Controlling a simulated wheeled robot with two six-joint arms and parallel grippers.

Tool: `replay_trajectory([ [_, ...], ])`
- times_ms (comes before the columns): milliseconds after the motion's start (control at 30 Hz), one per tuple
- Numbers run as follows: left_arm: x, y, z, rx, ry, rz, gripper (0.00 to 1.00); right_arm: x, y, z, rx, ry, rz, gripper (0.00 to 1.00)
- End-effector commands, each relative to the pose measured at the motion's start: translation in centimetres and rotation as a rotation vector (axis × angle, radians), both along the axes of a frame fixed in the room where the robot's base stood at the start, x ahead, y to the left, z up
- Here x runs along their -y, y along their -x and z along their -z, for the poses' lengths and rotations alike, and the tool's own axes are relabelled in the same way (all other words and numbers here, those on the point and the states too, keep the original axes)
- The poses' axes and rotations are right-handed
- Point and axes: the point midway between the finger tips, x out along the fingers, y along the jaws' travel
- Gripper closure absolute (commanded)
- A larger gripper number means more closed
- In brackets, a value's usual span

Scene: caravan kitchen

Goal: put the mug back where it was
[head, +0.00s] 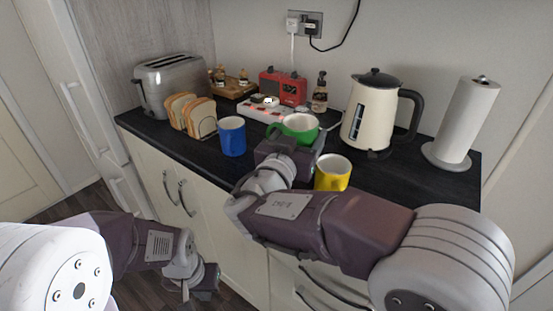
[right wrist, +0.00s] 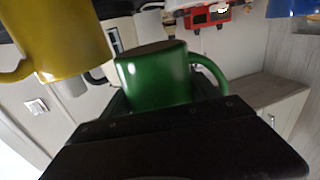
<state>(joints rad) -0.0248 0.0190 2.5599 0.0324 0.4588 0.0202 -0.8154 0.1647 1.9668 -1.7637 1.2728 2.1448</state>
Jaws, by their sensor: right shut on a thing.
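A green mug (head: 300,126) is at my right gripper (head: 297,146), over the counter between the blue mug and the yellow mug. The right wrist view shows the green mug (right wrist: 158,78) close up between the jaws, which are shut on it. I cannot tell whether its base touches the counter. The blue mug (head: 232,137) stands upright to its left, and the yellow mug (head: 332,174) stands to its front right; it also shows in the right wrist view (right wrist: 62,40). My left gripper (head: 207,286) hangs low in front of the cabinets, away from the mugs; its jaws are unclear.
The dark counter (head: 400,183) holds a toaster (head: 172,85), a bread rack (head: 207,122), a power strip (head: 262,110), a red device (head: 284,88), a bottle (head: 320,93), a kettle (head: 370,115) and a paper towel roll (head: 466,120). The right front counter is clear.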

Motion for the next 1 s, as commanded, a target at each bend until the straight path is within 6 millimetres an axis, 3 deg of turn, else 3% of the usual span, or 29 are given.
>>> replay_trajectory([
  [200,0.0,0.0,-0.5,0.000,0.000,0.000,1.00,-3.5,-3.5,2.9,-0.001,0.003,0.001,0.99],
  [400,0.0,0.0,-0.7,0.000,0.000,0.000,1.00,-5.5,-5.4,4.5,0.002,0.000,0.001,0.99],
  [567,0.0,0.0,-0.7,0.000,0.000,0.000,1.00,-5.7,-5.6,4.8,0.002,0.000,0.001,0.99],
  [800,0.0,0.0,-0.3,0.000,0.000,0.000,1.00,-5.7,-5.6,8.4,0.001,0.001,0.002,0.99],
  [1000,0.0,0.0,-0.4,0.000,0.000,0.000,1.00,-5.6,-5.6,8.7,0.003,-0.001,0.001,0.99],
])
